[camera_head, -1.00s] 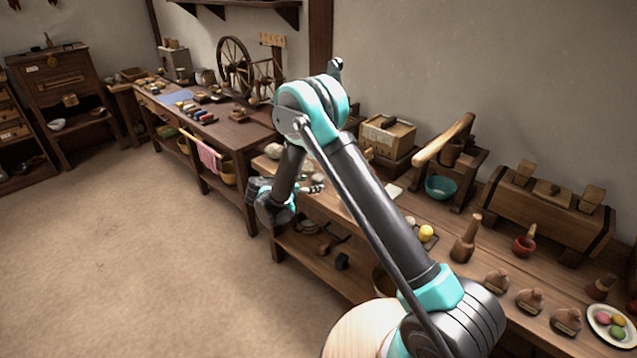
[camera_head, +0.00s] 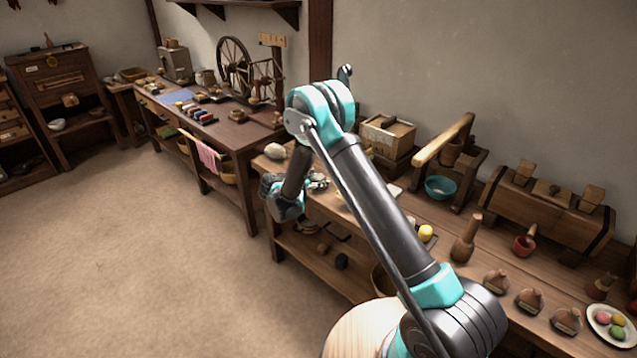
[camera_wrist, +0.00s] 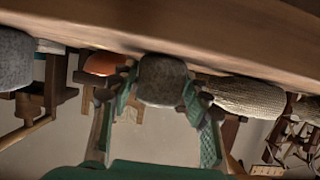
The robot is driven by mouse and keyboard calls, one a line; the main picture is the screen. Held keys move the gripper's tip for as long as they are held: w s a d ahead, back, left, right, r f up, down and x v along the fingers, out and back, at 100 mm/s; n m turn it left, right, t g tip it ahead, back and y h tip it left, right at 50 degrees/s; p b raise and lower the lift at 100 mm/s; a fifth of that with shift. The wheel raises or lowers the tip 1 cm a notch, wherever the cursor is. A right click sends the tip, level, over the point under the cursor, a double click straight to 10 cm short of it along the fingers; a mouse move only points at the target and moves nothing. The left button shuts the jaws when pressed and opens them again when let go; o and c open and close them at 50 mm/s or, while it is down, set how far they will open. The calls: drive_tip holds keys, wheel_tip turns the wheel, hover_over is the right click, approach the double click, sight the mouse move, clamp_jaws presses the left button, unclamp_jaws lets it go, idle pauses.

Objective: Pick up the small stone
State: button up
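A small grey speckled stone (camera_wrist: 162,82) sits between the fingertips of my gripper (camera_wrist: 160,92) in the wrist view, which shows the scene upside down. The fingers stand apart, one on each side of the stone; I cannot tell whether either touches it. In the head view my gripper (camera_head: 319,183) is over the left end of the near workbench (camera_head: 345,205), partly hidden by my arm. The small stone cannot be made out there.
A pale stone (camera_head: 275,151) lies at the bench's left end. A wooden box (camera_head: 388,135) and teal bowl (camera_head: 440,187) stand farther right.

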drive_tip(key=c, duration=0.9)
